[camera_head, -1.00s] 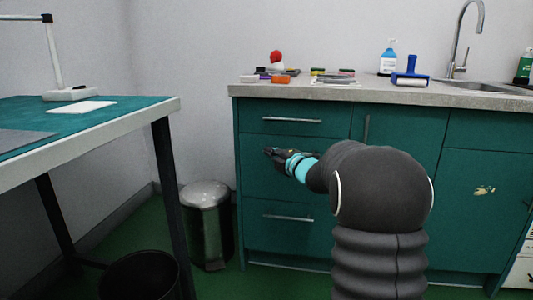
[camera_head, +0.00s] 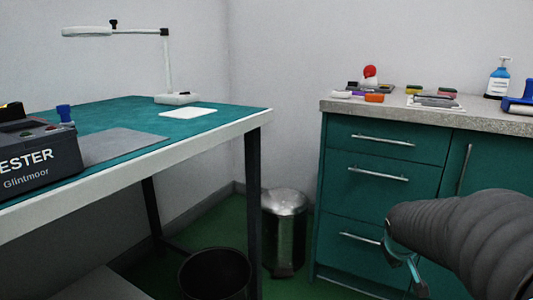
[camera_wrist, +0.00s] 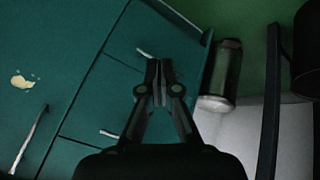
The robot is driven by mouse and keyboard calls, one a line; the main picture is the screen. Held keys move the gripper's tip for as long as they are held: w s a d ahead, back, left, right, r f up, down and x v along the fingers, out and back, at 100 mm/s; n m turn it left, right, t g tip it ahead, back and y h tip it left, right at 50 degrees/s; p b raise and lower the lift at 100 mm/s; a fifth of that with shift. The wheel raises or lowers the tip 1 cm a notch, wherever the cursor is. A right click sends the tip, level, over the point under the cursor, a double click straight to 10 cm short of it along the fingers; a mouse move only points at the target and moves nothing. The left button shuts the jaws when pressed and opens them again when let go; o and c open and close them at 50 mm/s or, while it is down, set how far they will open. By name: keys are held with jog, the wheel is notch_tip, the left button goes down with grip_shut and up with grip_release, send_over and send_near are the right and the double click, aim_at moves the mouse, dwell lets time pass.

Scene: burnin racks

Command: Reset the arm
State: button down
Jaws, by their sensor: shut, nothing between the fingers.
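My gripper (camera_wrist: 159,72) shows in the wrist view with its two fingertips together and nothing between them. In the head view my gripper (camera_head: 422,290) is at the lower right, partly cut off by the frame's bottom edge and partly hidden by my dark arm. It is in front of the green drawer cabinet (camera_head: 381,152), near the level of the lower drawer. I cannot tell the exact gap to the cabinet front. In the wrist view the cabinet (camera_wrist: 60,60) fills the left side, with its drawer handles around the fingers.
A green-topped bench (camera_head: 120,125) stands at left with a tester box (camera_head: 35,165) and a lamp (camera_head: 165,60).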

jog(key=s+a+r+y+p, duration=0.1)
jog(key=s+a+r+p, duration=0.1)
jog(key=s+a+r, duration=0.2)
jog(key=s+a+r+y+p, duration=0.1)
jog(key=s+a+r, duration=0.3)
jog(key=s, duration=0.6)
jog(key=s+a+r+m+y+p, duration=0.1)
jog(key=s+a+r+p, duration=0.2)
jog(key=s+a, duration=0.4)
jog(key=shift+s+a+r+y+p, duration=0.3)
jog(key=shift+s+a+r+p, duration=0.1)
jog(key=shift+p, duration=0.1)
